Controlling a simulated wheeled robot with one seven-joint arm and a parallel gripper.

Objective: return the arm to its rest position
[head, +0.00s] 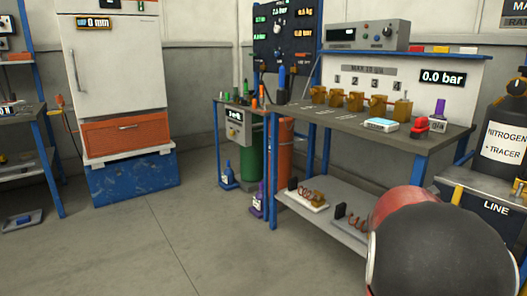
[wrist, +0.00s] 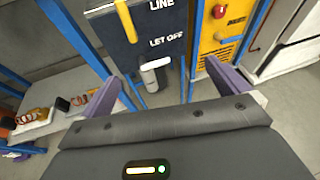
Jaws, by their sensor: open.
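My gripper (wrist: 165,84) shows in the wrist view, with its two purple fingers spread wide apart and nothing between them. Beyond the fingers is a dark panel (wrist: 130,25) marked LINE and LET OFF, with a yellow handle on it. A white cylindrical piece (wrist: 155,74) is below the panel, seen between the fingers but apart from them. In the head view, a rounded black and red part of my arm (head: 440,250) fills the lower right. The fingers are not visible in the head view.
A blue-legged workbench (head: 440,138) with brass fittings stands at centre right. Its lower shelf (head: 330,232) holds small coil pieces. A black nitrogen tracer cylinder (head: 503,140) is at the right edge. A white cabinet (head: 115,60) stands on a blue crate (head: 130,182). Floor (head: 150,245) at left front is clear.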

